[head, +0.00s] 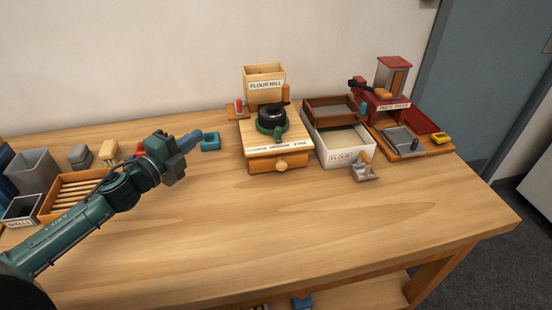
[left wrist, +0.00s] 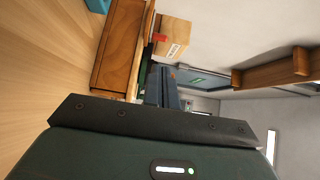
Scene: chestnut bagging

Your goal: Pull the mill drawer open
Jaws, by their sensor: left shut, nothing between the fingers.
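The flour mill (head: 264,85) stands at the back middle of the table, a wooden box with a hopper on top and a dark and green grinding part. Its drawer (head: 262,166) is at the bottom front, with a round wooden knob (head: 281,165), and looks shut. My left gripper (head: 193,139) is shut and empty, held above the table to the left of the mill and apart from it. In the left wrist view its fingers (left wrist: 161,88) point toward the mill, whose labelled hopper (left wrist: 172,36) shows sideways. My right gripper is not in view.
A white flour box (head: 337,158) and a scoop (head: 366,172) stand right of the mill, with a red pasta press (head: 392,75) beyond. A blue block (head: 210,141) lies between gripper and mill. A slatted tray (head: 70,193) and bins are at left. The table front is clear.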

